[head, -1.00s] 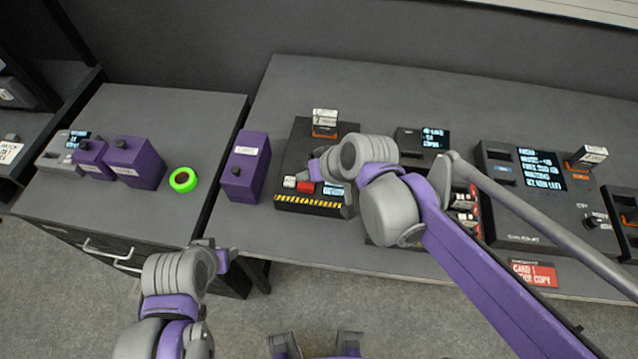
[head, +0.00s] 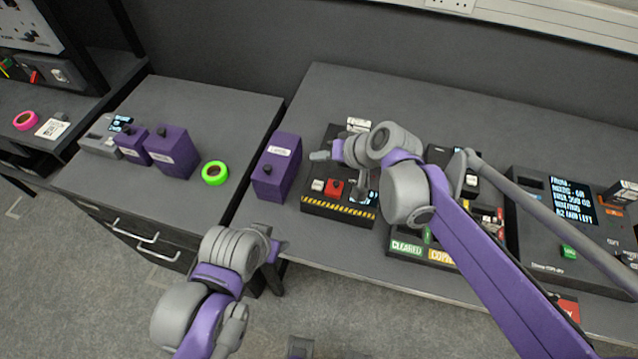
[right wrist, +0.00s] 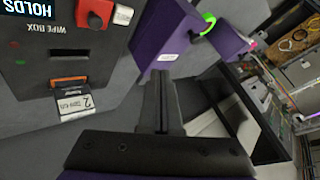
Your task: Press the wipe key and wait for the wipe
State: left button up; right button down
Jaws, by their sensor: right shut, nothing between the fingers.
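The black wipe box (head: 312,204) stands on the long bench, with a yellow-black striped front edge. My right gripper (head: 319,156) is shut and empty, above the box's left rear side, apart from both keys. Its closed fingers show in the wrist view (right wrist: 161,85). My left gripper (head: 277,247) is before the bench, jaw opening unclear.
A purple box (head: 276,167) stands left of the wipe box. Green tape (head: 214,173) and smaller purple boxes (head: 172,152) are on the left cabinet. Trays labelled "CLEARED" (head: 407,247) and a large console (head: 540,225) stand to the right.

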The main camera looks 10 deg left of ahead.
jog(key=b, duration=0.5)
send_over(321, 188)
notch_tip(321, 188, down, 8)
jog(key=shift+r, duration=0.15)
jog(key=shift+f+b, duration=0.35)
jog(key=shift+f, duration=0.2)
jog(key=shift+f, duration=0.1)
dwell(1.2)
jog(key=shift+f, duration=0.3)
jog(key=shift+f+b, duration=0.55)
jog(key=shift+b, duration=0.05)
dwell(0.5)
jog(key=shift+r, duration=0.1)
jog(key=shift+r+p, duration=0.7)
jog(key=shift+r, duration=0.2)
